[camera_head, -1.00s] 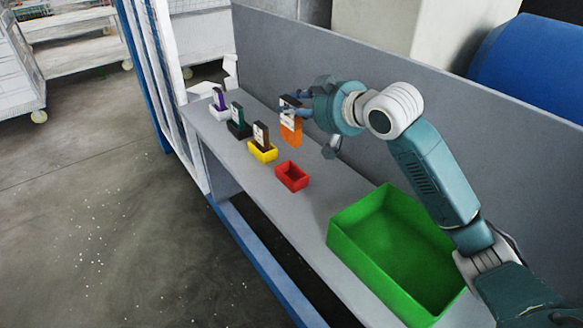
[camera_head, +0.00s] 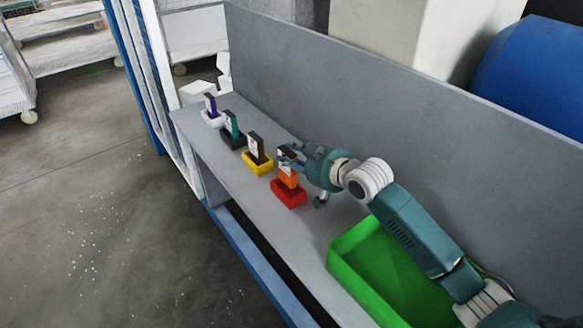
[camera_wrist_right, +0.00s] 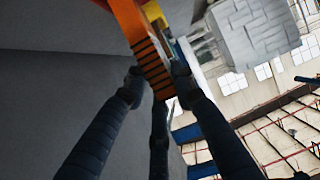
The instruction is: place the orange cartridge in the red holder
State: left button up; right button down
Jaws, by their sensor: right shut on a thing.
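The orange cartridge (camera_head: 287,177) is upright in the head view, with its lower end at the red holder (camera_head: 289,196). I cannot tell how deep it sits in the holder, or whether it touches the bottom. My right gripper (camera_head: 290,158) is shut on the upper part of the cartridge. In the right wrist view the fingers (camera_wrist_right: 158,84) close around the cartridge's ribbed orange end (camera_wrist_right: 148,50). The red holder is not clearly seen in the wrist view. My left gripper is not in view.
A yellow holder (camera_head: 254,168), a black holder (camera_head: 232,141) and a white holder (camera_head: 212,121), each with a cartridge, stand in a row beyond the red one. A green bin (camera_head: 345,268) stands nearer on the shelf. A grey panel (camera_head: 400,125) rises behind.

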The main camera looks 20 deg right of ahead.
aim_at(296, 172)
jog(key=shift+f, duration=0.25)
notch_tip(296, 172, down, 2)
jog(key=shift+s+f, duration=0.1)
jog(key=shift+f, duration=0.15)
jog(key=shift+f+p, duration=0.3)
jog(key=shift+f, duration=0.6)
jog(key=c, duration=1.6)
grip_release()
jog(key=shift+o, duration=0.8)
pick_arm(q)
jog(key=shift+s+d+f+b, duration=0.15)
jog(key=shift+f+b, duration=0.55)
jog(key=shift+b, duration=0.35)
pick_arm(e)
jog(key=v, duration=1.2)
